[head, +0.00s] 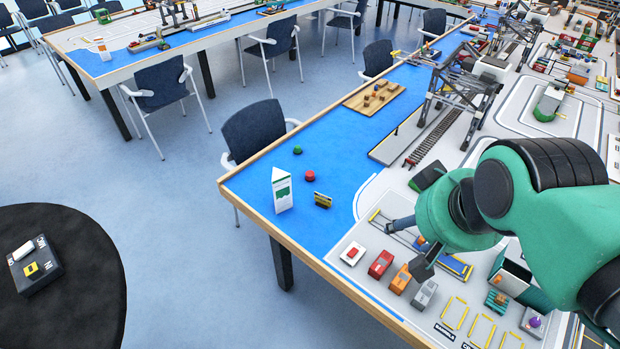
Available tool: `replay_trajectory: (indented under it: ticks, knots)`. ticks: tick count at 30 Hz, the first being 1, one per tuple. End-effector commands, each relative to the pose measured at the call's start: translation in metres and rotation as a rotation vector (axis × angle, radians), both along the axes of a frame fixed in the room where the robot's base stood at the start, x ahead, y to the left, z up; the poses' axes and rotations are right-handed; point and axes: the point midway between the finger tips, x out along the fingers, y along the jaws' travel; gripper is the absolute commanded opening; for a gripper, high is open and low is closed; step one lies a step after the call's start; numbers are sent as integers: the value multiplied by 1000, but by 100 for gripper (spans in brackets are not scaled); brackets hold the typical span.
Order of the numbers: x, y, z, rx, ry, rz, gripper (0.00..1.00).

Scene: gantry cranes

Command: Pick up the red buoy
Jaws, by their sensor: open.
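The red buoy (310,176) is a small round red piece on the blue, water-coloured part of the table, near its left corner. It stands free and nothing covers it. My gripper (402,252) is open, with its two dark fingers apart and no object seen held between them. It is over the right part of the table, to the right of and nearer than the buoy, well apart from it. My green and black arm comes in from the right edge.
A green buoy (297,150) is just behind the red one. Toy vehicles (380,264) lie below my gripper. A wooden board (374,97) and gantry crane (460,85) are farther back.

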Motion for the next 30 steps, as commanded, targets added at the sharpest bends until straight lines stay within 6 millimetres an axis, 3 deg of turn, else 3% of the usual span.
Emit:
replay_trajectory:
  ticks: [5,11,20,30]
  knots:
    - [18,3,4,1,7,17,54]
    - [60,9,10,-1,19,59,54]
    - [141,22,12,0,35,132,54]
    - [237,37,-8,-1,51,209,54]
